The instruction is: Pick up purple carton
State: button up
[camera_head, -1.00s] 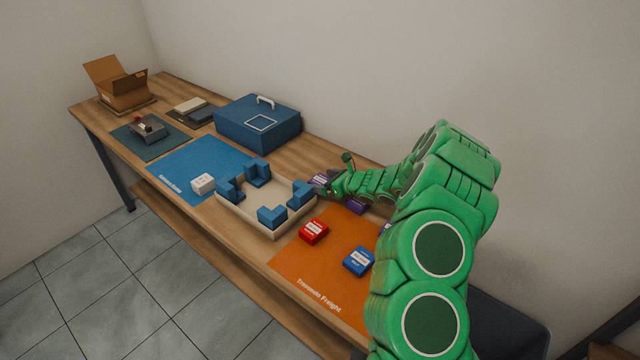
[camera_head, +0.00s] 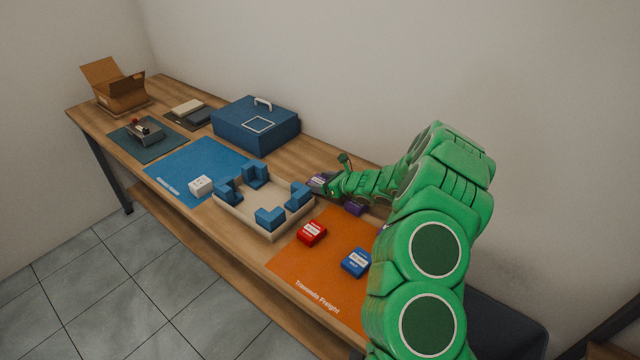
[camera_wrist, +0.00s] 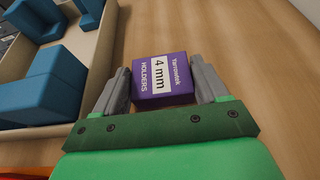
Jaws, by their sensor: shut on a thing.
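A purple carton (camera_wrist: 164,74) with a white "4 mm HOLDERS" label sits between the two grey fingers of my gripper (camera_wrist: 164,88) in the wrist view. The gripper is shut on it, with one finger against each side. In the head view the purple carton (camera_head: 318,180) shows at the tip of my green arm, just right of the beige tray. My gripper (camera_head: 325,185) is partly hidden there. A second purple thing (camera_head: 354,208) lies under my forearm near the orange mat, partly covered.
The beige tray (camera_head: 243,219) with blue corner blocks stands left of the gripper. A red carton (camera_head: 311,233) and a blue carton (camera_head: 357,262) lie on the orange mat (camera_head: 300,265). A blue case (camera_head: 255,125) stands behind. Bare wood (camera_wrist: 265,60) lies right of the carton.

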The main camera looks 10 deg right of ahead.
jog(key=shift+r, duration=0.7)
jog(key=s+r, duration=1.1)
jog(key=s, duration=0.3)
jog(key=w+d, duration=0.9)
jog(key=w, duration=0.1)
jog(key=shift+w+d+f, duration=0.15)
jog(key=shift+w+f, duration=1.35)
jog(key=shift+w, duration=0.8)
jog(key=shift+w+d+f, duration=0.15)
jog(key=shift+w+f, duration=1.4)
jog(key=shift+w, duration=0.75)
jog(key=shift+w+d+f, duration=0.15)
jog(key=shift+w+f, duration=1.35)
jog(key=shift+w, duration=0.8)
jog(key=shift+w+f, duration=0.1)
jog(key=shift+f, duration=1.5)
